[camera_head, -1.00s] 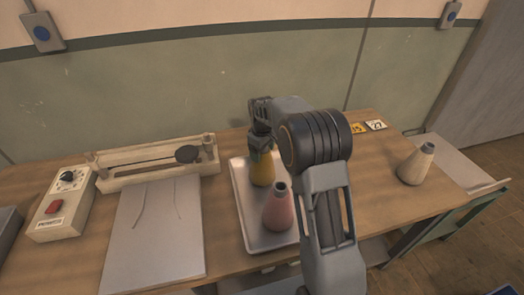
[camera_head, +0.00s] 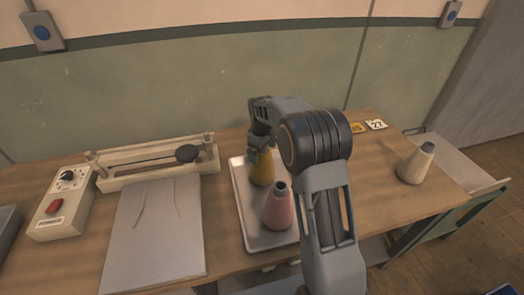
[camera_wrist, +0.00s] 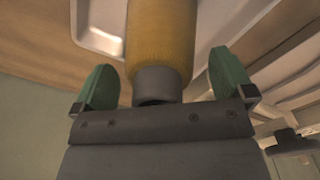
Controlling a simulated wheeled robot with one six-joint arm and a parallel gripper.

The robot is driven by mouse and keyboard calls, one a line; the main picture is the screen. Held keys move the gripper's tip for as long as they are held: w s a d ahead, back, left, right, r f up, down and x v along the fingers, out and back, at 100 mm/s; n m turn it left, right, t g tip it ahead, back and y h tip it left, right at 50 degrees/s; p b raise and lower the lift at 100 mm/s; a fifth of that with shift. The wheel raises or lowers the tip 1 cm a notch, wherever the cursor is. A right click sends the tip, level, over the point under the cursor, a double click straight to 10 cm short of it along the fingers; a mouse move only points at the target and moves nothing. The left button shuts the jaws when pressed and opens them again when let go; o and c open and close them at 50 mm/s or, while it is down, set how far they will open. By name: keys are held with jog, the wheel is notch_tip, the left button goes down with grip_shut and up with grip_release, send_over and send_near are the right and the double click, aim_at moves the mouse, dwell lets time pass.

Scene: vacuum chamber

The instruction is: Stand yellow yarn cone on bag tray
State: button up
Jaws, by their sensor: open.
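The yellow yarn cone (camera_head: 261,172) stands upright on the bag tray (camera_head: 250,238), towards its far end, in the head view. My gripper (camera_head: 259,148) is at the top of the cone, and my arm hides part of the tray. In the wrist view the yellow cone (camera_wrist: 161,45) lies between the two green fingers of my gripper (camera_wrist: 163,80). Gaps show on both sides, so the fingers are open and apart from it. The cone's grey top points towards the gripper body. The tray's pale rim (camera_wrist: 95,38) shows behind it.
A pink cone (camera_head: 278,210) stands on the same tray, just in front. A cream cone (camera_head: 416,164) stands at the table's right. A bag sealer (camera_head: 155,162), a grey sheet (camera_head: 155,240) and a control box (camera_head: 62,203) are at left. Number cards (camera_head: 376,125) lie at the back.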

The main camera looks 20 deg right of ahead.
notch_tip(320, 180, up, 12)
jog(key=f, duration=0.1)
jog(key=s+r+m+t, duration=0.2)
jog(key=s+r+m, duration=0.15)
jog(key=s, duration=0.95)
jog(key=s+f+m+t, duration=0.2)
jog(key=s+f+m, duration=0.2)
jog(key=s, duration=0.9)
jog(key=shift+s+f+b, duration=0.3)
jog(key=shift+s+f, duration=0.1)
jog(key=shift+c, duration=0.4)
